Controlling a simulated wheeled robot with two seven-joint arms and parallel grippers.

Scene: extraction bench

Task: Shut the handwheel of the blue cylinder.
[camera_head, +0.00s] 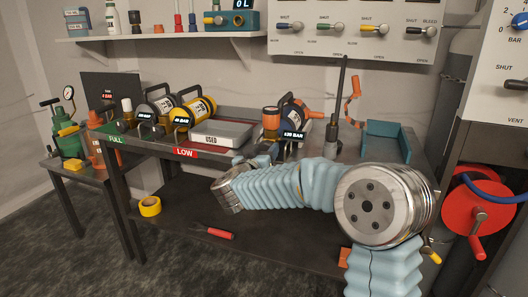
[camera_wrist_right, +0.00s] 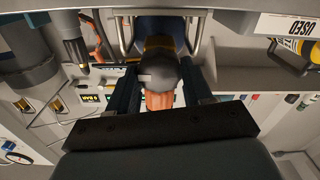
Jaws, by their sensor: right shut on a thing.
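The blue cylinder (camera_head: 289,112) lies on the bench with a tag reading what looks like 120 BAR at its front. In the right wrist view its dark blue body (camera_wrist_right: 180,25) shows at the top, between two metal rails. Its orange handwheel (camera_wrist_right: 158,101), with a dark grey rounded part beside it, sits between the fingers of my right gripper (camera_wrist_right: 163,92). In the head view my right gripper (camera_head: 262,152) is at the bench's front edge by the cylinder's valve end, partly hidden by its own arm. It is shut on the handwheel. My left gripper is not in view.
A yellow cylinder (camera_head: 196,109) and a grey tray marked USED (camera_head: 221,134) are to the left. A dark upright tool (camera_head: 334,112) and a teal tray (camera_head: 385,143) stand to the right. A valve panel (camera_head: 350,30) hangs above. Red-handled pliers (camera_head: 219,234) lie on the lower shelf.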

